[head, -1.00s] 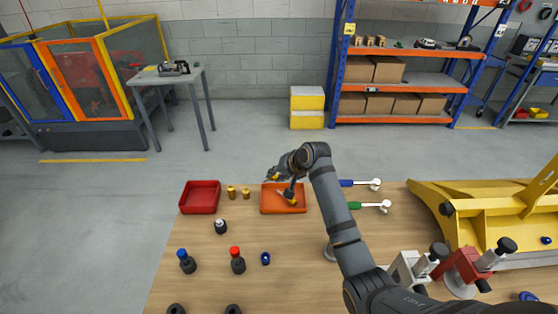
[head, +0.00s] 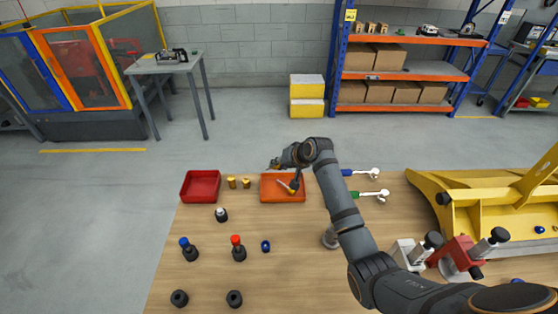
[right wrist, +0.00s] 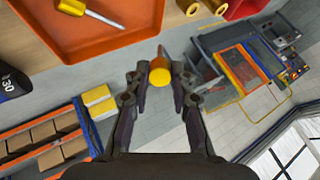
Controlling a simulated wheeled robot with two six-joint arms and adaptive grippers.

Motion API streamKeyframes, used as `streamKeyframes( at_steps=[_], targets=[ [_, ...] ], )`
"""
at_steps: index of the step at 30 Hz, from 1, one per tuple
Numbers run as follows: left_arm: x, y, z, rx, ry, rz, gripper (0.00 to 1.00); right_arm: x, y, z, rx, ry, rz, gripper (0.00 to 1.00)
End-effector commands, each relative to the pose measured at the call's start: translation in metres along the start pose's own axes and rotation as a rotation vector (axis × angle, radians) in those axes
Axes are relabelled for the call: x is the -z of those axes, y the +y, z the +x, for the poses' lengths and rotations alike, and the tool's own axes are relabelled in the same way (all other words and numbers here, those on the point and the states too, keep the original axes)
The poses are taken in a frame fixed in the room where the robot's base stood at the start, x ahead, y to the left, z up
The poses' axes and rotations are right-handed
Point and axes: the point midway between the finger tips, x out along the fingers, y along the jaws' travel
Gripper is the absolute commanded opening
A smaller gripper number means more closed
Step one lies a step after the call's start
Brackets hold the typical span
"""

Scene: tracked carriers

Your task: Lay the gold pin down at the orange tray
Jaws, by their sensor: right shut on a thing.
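The orange tray (head: 268,197) lies near the table's far edge and fills the upper left of the right wrist view (right wrist: 118,42). A screwdriver with a yellow handle lies in it (right wrist: 72,7). My right gripper (head: 273,166) is past the tray's far side in the head view, small and partly hidden by its own arm. In the right wrist view my right gripper (right wrist: 160,88) is shut on a gold pin (right wrist: 160,76), seen nearly end-on beside the tray and apart from it. My left gripper is not in view.
Two more gold pins (head: 232,183) stand between the orange tray and a red tray (head: 186,199). Blue-handled and green-handled tools (head: 372,195) lie right of the orange tray. Capped holders and dark nuts stand nearer; a yellow frame (head: 480,205) fills the right.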

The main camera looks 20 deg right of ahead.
Motion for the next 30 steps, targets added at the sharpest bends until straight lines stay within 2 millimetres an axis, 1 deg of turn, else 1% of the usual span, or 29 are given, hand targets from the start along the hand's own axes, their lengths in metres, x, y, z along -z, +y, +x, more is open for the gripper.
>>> streamKeyframes(
  at_steps=[1, 3, 12, 18, 26, 27, 30],
  targets=[
    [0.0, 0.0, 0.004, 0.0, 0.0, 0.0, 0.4, -0.005, 0.004, 0.006, -0.001, -0.003, 0.001, 0.0],
    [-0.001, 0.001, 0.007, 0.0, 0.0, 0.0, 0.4, -0.009, 0.008, 0.013, 0.0, -0.002, 0.002, 0.0],
    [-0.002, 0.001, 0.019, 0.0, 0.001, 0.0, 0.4, -0.023, 0.022, 0.034, 0.0, -0.001, 0.001, 0.0],
    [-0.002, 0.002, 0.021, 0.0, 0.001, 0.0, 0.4, -0.026, 0.026, 0.04, 0.0, 0.0, 0.001, 0.0],
    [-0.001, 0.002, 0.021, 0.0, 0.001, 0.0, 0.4, -0.026, 0.026, 0.04, 0.0, 0.0, 0.001, 0.0],
    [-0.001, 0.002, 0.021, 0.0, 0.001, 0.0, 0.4, -0.026, 0.026, 0.04, 0.0, 0.0, 0.001, 0.24],
    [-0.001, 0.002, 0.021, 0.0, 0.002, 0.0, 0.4, -0.026, 0.026, 0.04, 0.0, 0.0, 0.001, 0.38]
  ],
)
